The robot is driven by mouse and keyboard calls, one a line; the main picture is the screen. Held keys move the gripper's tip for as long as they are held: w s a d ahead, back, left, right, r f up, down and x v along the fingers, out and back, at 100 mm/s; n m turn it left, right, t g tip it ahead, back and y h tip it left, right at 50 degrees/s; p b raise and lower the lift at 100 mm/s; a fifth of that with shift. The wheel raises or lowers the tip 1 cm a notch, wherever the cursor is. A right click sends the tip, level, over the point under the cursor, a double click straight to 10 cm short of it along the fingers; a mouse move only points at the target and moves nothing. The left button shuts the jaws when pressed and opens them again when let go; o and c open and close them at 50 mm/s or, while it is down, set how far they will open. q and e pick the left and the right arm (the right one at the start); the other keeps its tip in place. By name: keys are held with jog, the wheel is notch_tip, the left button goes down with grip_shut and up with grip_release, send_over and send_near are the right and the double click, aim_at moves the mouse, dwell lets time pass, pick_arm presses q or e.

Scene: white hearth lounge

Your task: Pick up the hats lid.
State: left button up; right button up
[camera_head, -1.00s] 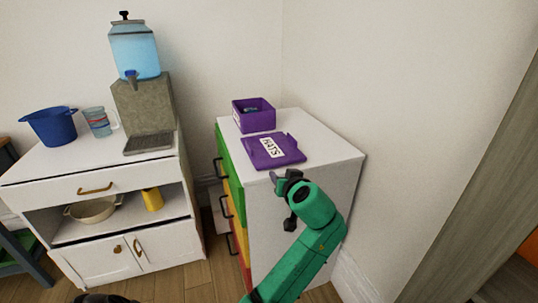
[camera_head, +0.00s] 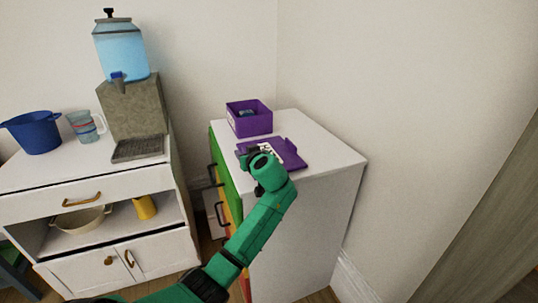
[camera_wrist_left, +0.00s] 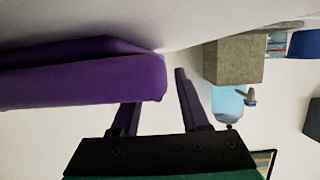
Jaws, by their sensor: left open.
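The purple hats lid (camera_head: 292,156) lies flat on the white top of the drawer cabinet, its white label partly hidden behind my gripper. In the left wrist view the lid (camera_wrist_left: 80,85) is large and close at the left, its edge in front of one finger. My left gripper (camera_head: 251,156) is open at the lid's near left edge; its two fingers also show in the wrist view (camera_wrist_left: 157,95). I cannot tell whether they touch the lid. The open purple box (camera_head: 250,124) stands behind the lid. My right gripper is not in view.
The drawer cabinet (camera_head: 328,150) has bare top to the right of the lid, with a wall behind. A white sideboard (camera_head: 60,172) at the left bears a water dispenser (camera_head: 125,55), a blue bucket (camera_head: 35,132) and a clear jug (camera_head: 84,127).

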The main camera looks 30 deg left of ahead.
pick_arm(q)
grip_shut()
jog(key=shift+d, duration=0.1)
dwell(1.3)
